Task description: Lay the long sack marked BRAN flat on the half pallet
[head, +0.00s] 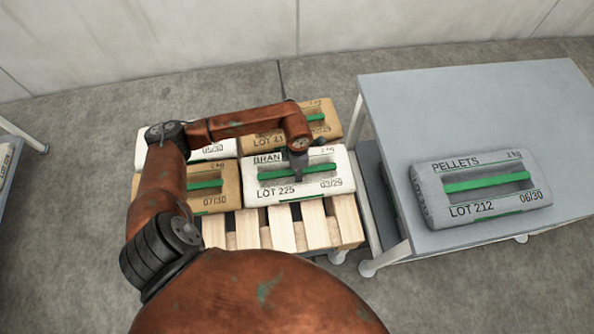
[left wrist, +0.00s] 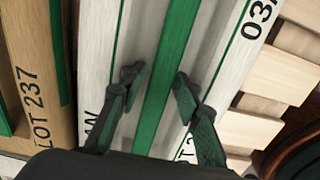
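The white sack marked BRAN (head: 328,174), with a green handle strip along its middle, lies flat on the wooden-slatted half pallet (head: 283,236). My left gripper (head: 299,178) is over the middle of this sack. In the left wrist view, the gripper (left wrist: 158,90) is open, its two fingers apart on either side of the green strip of the BRAN sack (left wrist: 222,40). The strip is not pinched. Whether the fingertips touch the sack is not clear. My right gripper is not in view.
On the pallet, a brown sack (head: 212,198) lies left of the BRAN sack, another brown sack (head: 322,112) behind it, and a white sack (head: 215,152) at back left. The front slats are bare. A grey table (head: 480,100) at right holds a grey PELLETS sack (head: 480,188).

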